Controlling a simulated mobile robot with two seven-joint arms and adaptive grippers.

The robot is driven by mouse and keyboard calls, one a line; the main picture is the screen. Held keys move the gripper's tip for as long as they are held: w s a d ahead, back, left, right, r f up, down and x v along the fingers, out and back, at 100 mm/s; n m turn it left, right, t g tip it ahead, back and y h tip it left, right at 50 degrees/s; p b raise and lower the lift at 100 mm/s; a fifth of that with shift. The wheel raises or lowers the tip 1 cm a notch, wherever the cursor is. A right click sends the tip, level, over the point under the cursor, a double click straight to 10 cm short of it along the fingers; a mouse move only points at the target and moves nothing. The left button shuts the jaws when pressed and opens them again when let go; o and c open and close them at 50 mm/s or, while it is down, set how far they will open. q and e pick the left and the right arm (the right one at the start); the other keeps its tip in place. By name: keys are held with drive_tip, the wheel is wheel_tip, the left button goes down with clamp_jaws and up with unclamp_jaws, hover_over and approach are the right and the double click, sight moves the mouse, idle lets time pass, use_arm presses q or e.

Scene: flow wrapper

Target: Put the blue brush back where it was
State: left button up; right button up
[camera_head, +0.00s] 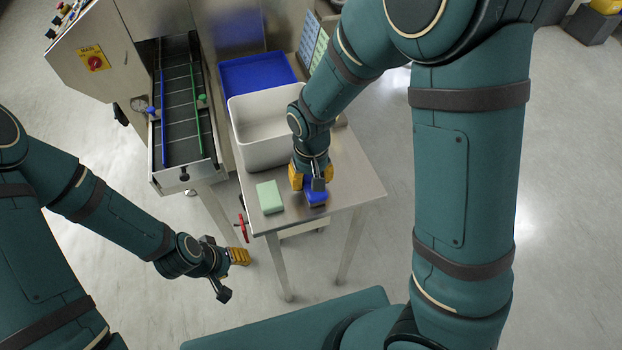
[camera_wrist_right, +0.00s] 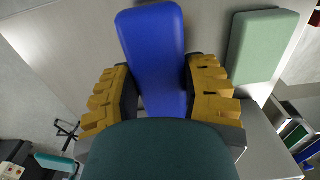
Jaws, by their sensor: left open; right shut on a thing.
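The blue brush (camera_head: 316,193) is at the front part of the steel table, beside a pale green block. My right gripper (camera_head: 312,180) is over it with its yellow fingers pointing down. In the right wrist view the blue brush (camera_wrist_right: 155,50) lies between the two yellow fingers (camera_wrist_right: 160,92), and the gripper is shut on it. Whether the brush touches the table cannot be told. My left gripper (camera_head: 238,257) is open and empty, low at the left, off the table.
The green block (camera_head: 270,197) lies just left of the brush; it also shows in the right wrist view (camera_wrist_right: 262,45). A white bin (camera_head: 240,138) and a blue tray (camera_head: 255,72) stand behind. A conveyor (camera_head: 185,110) is at the left. The table's right front (camera_head: 358,190) is clear.

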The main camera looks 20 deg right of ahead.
use_arm(q)
drive_tip(key=shift+f, duration=0.1)
use_arm(e)
drive_tip(key=shift+f, duration=0.25)
drive_tip(key=o, duration=1.1)
drive_tip(key=shift+r, duration=0.1)
